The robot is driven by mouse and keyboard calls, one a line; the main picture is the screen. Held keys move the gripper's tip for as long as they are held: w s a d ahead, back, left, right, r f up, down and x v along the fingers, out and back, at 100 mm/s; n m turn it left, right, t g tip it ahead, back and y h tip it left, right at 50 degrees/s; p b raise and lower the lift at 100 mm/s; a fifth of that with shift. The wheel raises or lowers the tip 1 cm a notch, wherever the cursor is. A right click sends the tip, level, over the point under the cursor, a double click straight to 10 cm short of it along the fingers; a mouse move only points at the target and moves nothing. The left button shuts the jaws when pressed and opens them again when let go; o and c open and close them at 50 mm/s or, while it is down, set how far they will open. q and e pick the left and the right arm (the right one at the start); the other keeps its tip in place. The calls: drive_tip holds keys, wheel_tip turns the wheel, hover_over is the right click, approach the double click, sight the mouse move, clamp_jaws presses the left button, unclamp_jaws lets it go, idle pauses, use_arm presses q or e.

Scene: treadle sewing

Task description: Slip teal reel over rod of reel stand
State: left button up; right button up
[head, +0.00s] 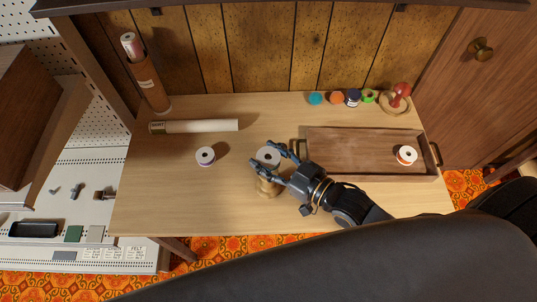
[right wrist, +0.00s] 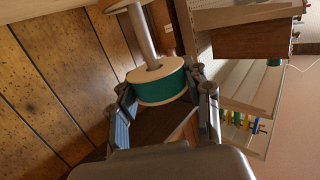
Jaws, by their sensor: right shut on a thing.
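The teal reel (right wrist: 162,84) has pale end discs and sits between the fingers of my right gripper (right wrist: 163,103), which is shut on it. In the head view my right gripper (head: 272,163) holds the reel (head: 268,155) above the wooden base of the reel stand (head: 267,187). In the right wrist view the stand's grey rod (right wrist: 143,35) runs from the base to the middle of the reel's facing disc. I cannot tell how far the rod goes into the reel. My left gripper is not in view.
A purple-edged reel (head: 205,156) stands left on the table (head: 160,205). Behind it lies a pale roll (head: 195,126). A wooden tray (head: 345,151) with an orange reel (head: 406,155) is at right. Several small coloured items, including a teal one (head: 315,98), line the back. The front left is clear.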

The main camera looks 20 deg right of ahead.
drive_tip(key=shift+f, duration=0.55)
drive_tip(key=o, duration=1.1)
drive_tip(key=v, duration=1.2)
